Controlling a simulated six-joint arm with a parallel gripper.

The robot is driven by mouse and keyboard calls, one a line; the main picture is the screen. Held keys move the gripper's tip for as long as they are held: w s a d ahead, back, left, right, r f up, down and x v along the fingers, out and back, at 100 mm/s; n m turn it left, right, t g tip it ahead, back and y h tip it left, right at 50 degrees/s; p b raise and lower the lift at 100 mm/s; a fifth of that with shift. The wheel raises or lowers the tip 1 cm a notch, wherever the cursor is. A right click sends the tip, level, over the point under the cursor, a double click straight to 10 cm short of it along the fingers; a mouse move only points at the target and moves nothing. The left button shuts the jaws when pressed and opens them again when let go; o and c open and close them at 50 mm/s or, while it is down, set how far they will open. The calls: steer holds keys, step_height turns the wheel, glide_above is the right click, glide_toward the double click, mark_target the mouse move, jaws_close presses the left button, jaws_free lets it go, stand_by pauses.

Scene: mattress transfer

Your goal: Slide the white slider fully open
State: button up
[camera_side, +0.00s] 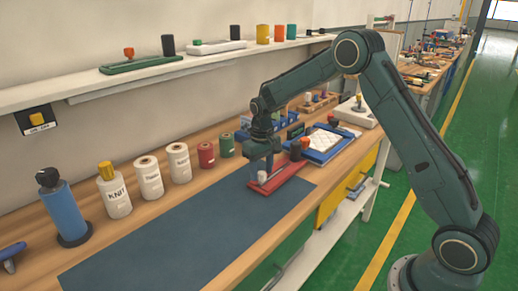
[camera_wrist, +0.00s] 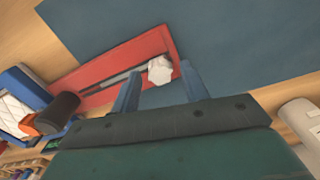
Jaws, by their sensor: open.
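The white slider (camera_wrist: 160,69) is a small faceted knob on a red base (camera_wrist: 93,72) with a long grey slot. It sits at the slot's right end in the wrist view. In the side view the white slider (camera_side: 263,177) shows at the near left end of the red base (camera_side: 287,181). My gripper (camera_wrist: 160,76) is open, pointing down, with one blue finger on either side of the knob in the wrist view. My gripper (camera_side: 262,170) is low over the base in the side view. Whether a finger touches the knob I cannot tell.
A dark cylinder (camera_wrist: 60,106) and an orange piece (camera_wrist: 24,126) stand near the base's other end. A blue tray (camera_side: 325,150) with a white quilted pad lies beyond. Spools (camera_side: 178,162) and bottles line the wall side.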

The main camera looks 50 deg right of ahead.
steer(key=shift+f, duration=0.15)
jaws_close()
glide_above(282, 169)
stand_by(0.6)
jaws_free()
